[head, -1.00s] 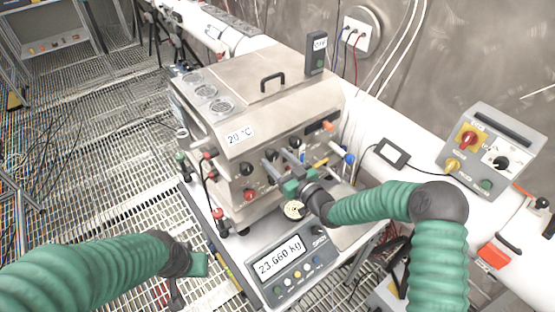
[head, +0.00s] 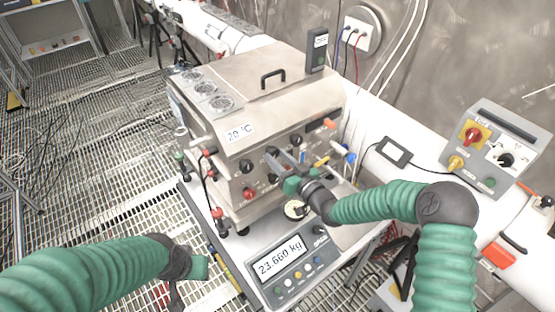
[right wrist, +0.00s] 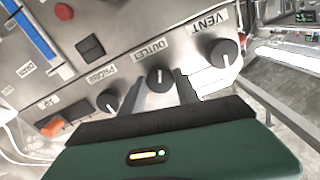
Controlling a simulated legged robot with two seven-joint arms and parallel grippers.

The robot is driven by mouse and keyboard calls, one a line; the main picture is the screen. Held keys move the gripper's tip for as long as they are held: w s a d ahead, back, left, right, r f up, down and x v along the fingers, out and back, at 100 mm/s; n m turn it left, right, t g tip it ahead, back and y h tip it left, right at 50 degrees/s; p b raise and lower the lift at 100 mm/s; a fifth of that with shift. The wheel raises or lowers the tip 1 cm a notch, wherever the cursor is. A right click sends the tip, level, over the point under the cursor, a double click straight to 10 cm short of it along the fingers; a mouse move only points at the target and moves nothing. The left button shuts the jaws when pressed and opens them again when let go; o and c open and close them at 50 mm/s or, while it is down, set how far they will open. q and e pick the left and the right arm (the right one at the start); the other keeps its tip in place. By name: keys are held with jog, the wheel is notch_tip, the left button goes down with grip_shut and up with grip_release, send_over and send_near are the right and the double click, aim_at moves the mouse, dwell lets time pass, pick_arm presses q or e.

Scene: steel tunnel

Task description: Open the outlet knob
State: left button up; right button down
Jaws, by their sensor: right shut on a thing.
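The outlet knob (right wrist: 160,77) is a round black knob with a white line, under the OUTLET label on the steel box's front panel. In the right wrist view it sits between the two grey fingers of my right gripper (right wrist: 160,88), which is shut on it. The knob's white line stands about upright in that view. In the head view my right gripper (head: 278,160) reaches the panel from the right, and its fingers partly hide the knob. My left gripper (head: 187,275) hangs low at the left, away from the box; its fingers are unclear.
The vent knob (right wrist: 223,53) and the pressure-side knob (right wrist: 108,100) flank the outlet knob closely. A scale display (head: 281,262) reading 23.660 kg stands below my right gripper. A control box (head: 487,150) is at the right.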

jog(key=c, duration=0.9)
grip_release()
jog(key=shift+d, duration=0.1)
jog(key=shift+s+d+f, duration=0.1)
jog(key=shift+s+d, duration=0.15)
jog(key=shift+s, duration=0.05)
jog(key=b+v, duration=0.4)
jog(key=v, duration=1.2)
